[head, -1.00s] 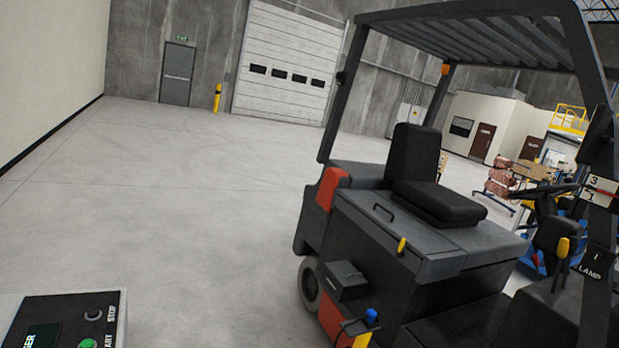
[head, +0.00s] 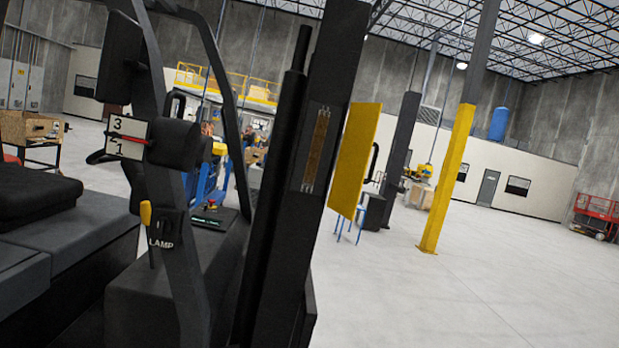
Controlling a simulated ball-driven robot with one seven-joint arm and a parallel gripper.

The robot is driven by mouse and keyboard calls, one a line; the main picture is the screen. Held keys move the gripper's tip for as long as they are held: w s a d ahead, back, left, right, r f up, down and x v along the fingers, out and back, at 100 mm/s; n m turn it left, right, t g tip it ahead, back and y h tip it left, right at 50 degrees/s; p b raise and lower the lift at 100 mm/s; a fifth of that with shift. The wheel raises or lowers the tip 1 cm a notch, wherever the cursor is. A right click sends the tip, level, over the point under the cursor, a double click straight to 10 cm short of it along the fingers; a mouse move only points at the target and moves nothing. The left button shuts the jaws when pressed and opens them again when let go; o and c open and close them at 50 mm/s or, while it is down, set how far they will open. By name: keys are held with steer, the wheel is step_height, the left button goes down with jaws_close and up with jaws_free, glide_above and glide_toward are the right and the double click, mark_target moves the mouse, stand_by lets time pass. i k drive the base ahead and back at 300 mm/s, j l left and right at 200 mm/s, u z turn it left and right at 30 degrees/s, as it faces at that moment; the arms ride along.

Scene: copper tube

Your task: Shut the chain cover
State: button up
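The dark mast (head: 310,170) of a forklift stands in the middle of the head view, tilted in the picture. A narrow recess in it shows a brownish chain-like strip (head: 316,150). A flat yellow panel (head: 355,160), seemingly the chain cover, stands out to the right of the mast, apart from the recess, so the recess is uncovered. Its hinge cannot be made out. A dark curved handle (head: 374,162) shows at the panel's right edge. My gripper is not in view.
A lever with a 1-2-3 plate (head: 128,138) and a LAMP switch (head: 160,225) sit on the forklift at left. A yellow-and-grey post (head: 448,180) stands to the right. The floor (head: 470,290) at right is clear.

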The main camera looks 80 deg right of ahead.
mark_target(362, 119)
steer(key=k+l+z, duration=0.15)
steer(key=l+z, duration=0.15)
steer(key=l, duration=0.15)
steer(key=k+l+z, duration=0.15)
steer(key=l+z, duration=0.2)
steer(key=l, duration=0.15)
steer(key=l+z, duration=0.3)
steer(key=l, duration=0.2)
steer(key=k+l+z, duration=0.1)
steer(key=l, duration=1.1)
